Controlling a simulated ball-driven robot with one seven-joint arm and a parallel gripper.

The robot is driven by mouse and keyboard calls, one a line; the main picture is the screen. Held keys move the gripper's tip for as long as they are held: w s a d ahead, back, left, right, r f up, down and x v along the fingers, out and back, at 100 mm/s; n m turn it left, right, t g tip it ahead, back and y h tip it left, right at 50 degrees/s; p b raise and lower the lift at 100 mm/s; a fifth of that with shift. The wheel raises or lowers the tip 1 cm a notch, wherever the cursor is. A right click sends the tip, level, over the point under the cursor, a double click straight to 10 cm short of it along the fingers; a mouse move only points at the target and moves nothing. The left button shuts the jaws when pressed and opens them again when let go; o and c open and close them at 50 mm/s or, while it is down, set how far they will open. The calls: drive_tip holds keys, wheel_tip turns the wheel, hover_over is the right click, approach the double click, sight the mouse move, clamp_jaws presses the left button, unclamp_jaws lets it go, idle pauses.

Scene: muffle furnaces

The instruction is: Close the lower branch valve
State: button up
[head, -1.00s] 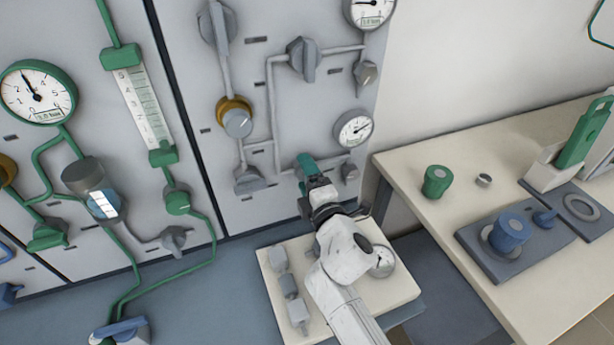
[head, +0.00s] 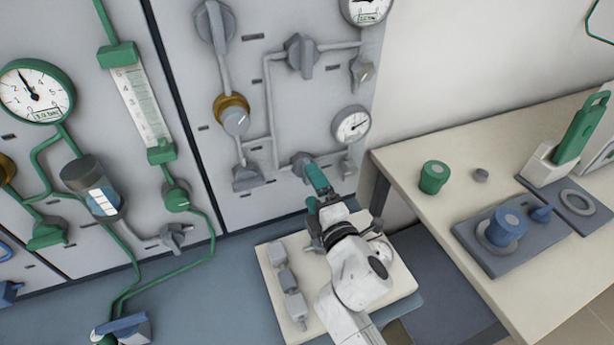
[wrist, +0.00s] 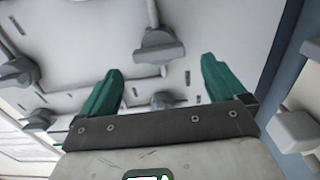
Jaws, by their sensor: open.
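The lower branch valve (head: 301,164) is a grey handle on the furnace panel, low on the right side, left of a small grey knob. My gripper (head: 313,172) is just in front of it and hides part of it in the head view. In the wrist view the green fingers of my gripper (wrist: 160,66) are spread apart with nothing held. A grey valve handle (wrist: 158,45) shows beyond the fingertips, in the gap between them. I cannot tell whether either finger touches the valve.
The upper branch valve (head: 301,55) and a brass-collared knob (head: 233,115) are on the same panel, with a gauge (head: 351,125) close by at the right. A cream board (head: 265,262) with grey blocks lies below my arm. A bench (head: 420,215) stands at the right.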

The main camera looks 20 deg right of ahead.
drive_tip(key=s, duration=0.5)
idle(0.7)
